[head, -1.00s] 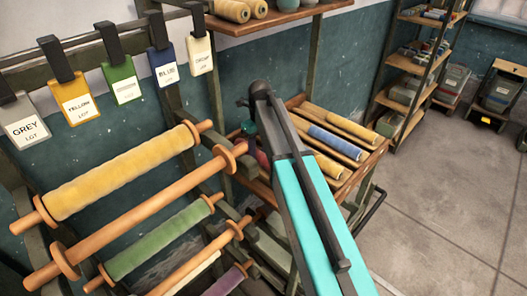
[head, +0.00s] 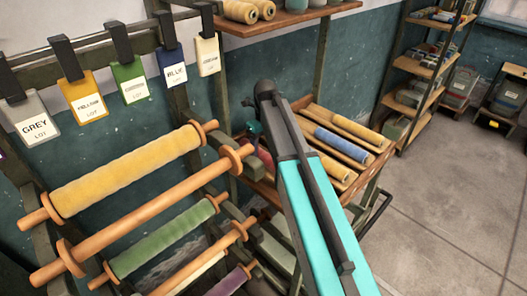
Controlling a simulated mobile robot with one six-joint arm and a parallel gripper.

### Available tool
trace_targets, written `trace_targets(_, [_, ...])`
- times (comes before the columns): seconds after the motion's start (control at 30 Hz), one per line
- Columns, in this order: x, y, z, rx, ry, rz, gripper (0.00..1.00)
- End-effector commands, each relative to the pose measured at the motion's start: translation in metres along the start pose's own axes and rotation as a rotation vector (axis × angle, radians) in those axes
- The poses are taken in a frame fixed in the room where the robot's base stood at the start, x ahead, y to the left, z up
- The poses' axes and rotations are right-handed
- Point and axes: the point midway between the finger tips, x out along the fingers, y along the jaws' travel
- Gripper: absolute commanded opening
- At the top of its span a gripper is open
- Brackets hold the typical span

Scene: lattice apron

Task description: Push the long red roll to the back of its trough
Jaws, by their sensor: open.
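The long red roll (head: 264,154) lies at the left side of the sloping wooden trough rack (head: 354,186). Only a short dark red piece of it shows; my arm hides most of it. My gripper (head: 253,130) is at the far end of my arm, by the back left of the rack, near the red roll's visible piece. It is small, dark and partly hidden behind my arm; it is open. I cannot tell whether it touches the roll.
A blue roll (head: 338,144) and several tan rolls lie in the other troughs. Left stands a rack with a yellow roll (head: 128,170), a green roll (head: 163,240) and a bare wooden bar. A shelf (head: 290,20) hangs above. The floor (head: 450,190) at right is clear.

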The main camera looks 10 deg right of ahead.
Motion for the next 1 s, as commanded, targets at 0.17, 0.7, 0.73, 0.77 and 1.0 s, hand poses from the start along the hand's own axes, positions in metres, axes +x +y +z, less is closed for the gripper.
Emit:
trace_targets(0.17, [-0.007, 0.000, 0.001, 0.000, -0.001, -0.001, 0.61])
trace_targets(0.7, [-0.063, -0.001, 0.001, 0.001, -0.002, -0.001, 0.61])
trace_targets(0.73, [-0.066, -0.001, 0.001, 0.001, -0.001, -0.001, 0.61])
trace_targets(0.77, [-0.070, -0.001, 0.001, 0.001, -0.001, -0.001, 0.61])
trace_targets(1.0, [-0.099, -0.001, 0.001, 0.001, -0.002, -0.001, 0.61])
